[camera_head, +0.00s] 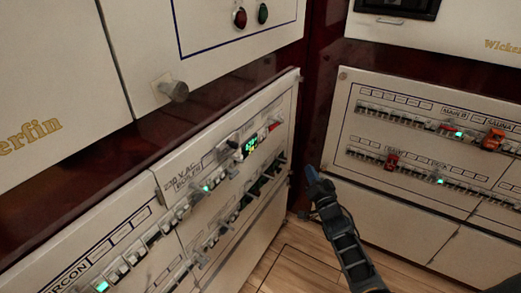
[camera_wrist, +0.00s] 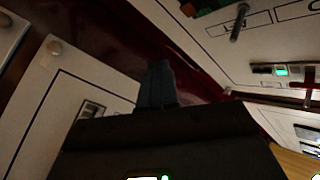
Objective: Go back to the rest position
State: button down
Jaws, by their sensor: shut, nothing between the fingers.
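My gripper (camera_head: 313,181) is at the end of my dark arm in the head view, in front of the corner between two breaker panels. It is shut and holds nothing. Its blue tip stands apart from both panels, as far as I can tell. In the wrist view my gripper (camera_wrist: 157,75) shows as a dark shape at the centre, its fingers together. The left breaker panel (camera_head: 168,187) has rows of switches and a green display. The right breaker panel (camera_head: 350,130) also has rows of switches.
A cabinet with a round knob (camera_head: 174,90) and red and green buttons (camera_head: 240,17) is above the left panel. Wooden floor (camera_head: 300,262) shows below. Dark red walls fill the corner.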

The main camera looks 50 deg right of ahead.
jog(key=a+f+n+y, duration=0.2)
jog(key=a, duration=1.1)
jog(key=s+a+r+n+y, duration=0.2)
jog(key=s+a, duration=0.3)
jog(key=a, duration=0.3)
jog(key=s+a+r+n+t+y, duration=0.1)
jog(key=s+a+r+n+y, duration=0.15)
jog(key=s+a, duration=0.4)
jog(key=s+a+r+n+y, duration=0.1)
jog(key=s+a+r+n, duration=0.2)
jog(key=a, duration=0.6)
jog(key=s+a+r+n+y, duration=0.55)
jog(key=s+r, duration=0.45)
jog(key=r, duration=0.2)
notch_tip(320, 180, up, 19)
jog(key=g+p, duration=0.1)
jog(key=p, duration=1.6)
jog(key=shift+s+a+f+n, duration=0.2)
jog(key=shift+s+a+n, duration=0.05)
jog(key=shift+s+n, duration=0.05)
jog(key=c, duration=1.8)
grip_release()
